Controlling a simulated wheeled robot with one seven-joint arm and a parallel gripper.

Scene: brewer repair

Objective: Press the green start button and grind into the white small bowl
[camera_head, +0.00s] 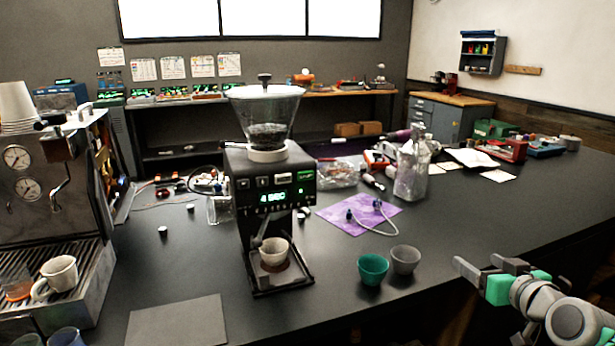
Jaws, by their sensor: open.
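A black coffee grinder (262,195) stands on the dark counter, with a clear hopper (265,115) holding dark beans on top. Its front has several small buttons, a green-lit display (273,197) and a small green patch (305,176) at the upper right, which may be the start button; it is too small to be sure. A small white bowl (274,250) sits upright on the grinder's base, under the spout. My gripper (478,264) is at the lower right, open and empty, well apart from the grinder and to the right of the cups.
A teal cup (372,268) and a grey cup (405,259) stand between grinder and gripper. Behind them are a purple mat (350,222) with a cable and a clear bottle (412,170). An espresso machine (40,215) with a mug (57,276) stands left.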

